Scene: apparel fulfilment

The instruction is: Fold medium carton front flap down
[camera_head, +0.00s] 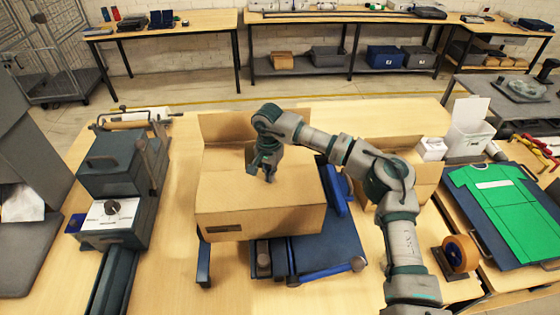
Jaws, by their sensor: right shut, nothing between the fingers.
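The brown carton (258,222) stands at the middle of the table, with a dark handle slot low on its front face. A broad cardboard panel (225,188) lies about flat across its top, and a rear panel (220,128) stands upright behind. My right gripper (268,176) is shut and empty, with its fingertips pointing down at the flat panel. I cannot tell whether they touch it. My right arm reaches in from the lower right and hides part of the carton's back. The carton's inside is hidden. My left gripper is not in view.
A blue padded fixture (325,255) sits under and in front of the carton. A dark green machine (115,180) stands left. Another open carton (425,170) is behind my right arm. A tape roll (461,254) and a green shirt (510,208) lie right.

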